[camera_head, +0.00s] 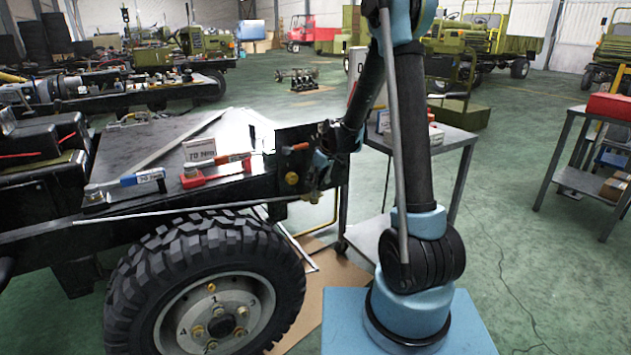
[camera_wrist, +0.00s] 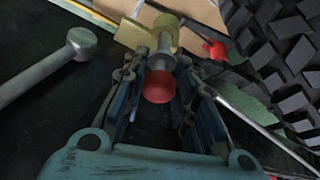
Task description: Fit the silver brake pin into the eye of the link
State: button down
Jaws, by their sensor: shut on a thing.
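My gripper (camera_wrist: 160,72) is shut on the silver brake pin (camera_wrist: 161,60), whose silver shank shows between the fingers with a round red end (camera_wrist: 158,87) toward the wrist camera. In the head view my gripper (camera_head: 320,168) is at the right end of the dark chassis frame, above and right of the tyre. A brass-coloured part (camera_wrist: 163,28) lies just beyond the pin in the wrist view; I cannot tell whether they touch. A thin silver rod (camera_head: 190,211) runs along the frame toward that end. The eye of the link cannot be made out clearly.
The big tyre (camera_head: 208,285) stands below the frame; its tread (camera_wrist: 285,45) is at the upper right of the wrist view. A blue-handled tool (camera_head: 142,178) and a red-handled tool (camera_head: 215,172) lie on the frame top (camera_head: 120,152). A grey trolley (camera_head: 453,137) stands behind my arm.

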jog(key=shift+f, duration=2.2)
jog(key=c, duration=1.2)
grip_release()
jog(key=shift+r, duration=0.1)
jog(key=v, duration=1.1)
jog(key=shift+d+r, duration=0.15)
jog(key=shift+r, duration=0.2)
jog(key=shift+s, duration=0.1)
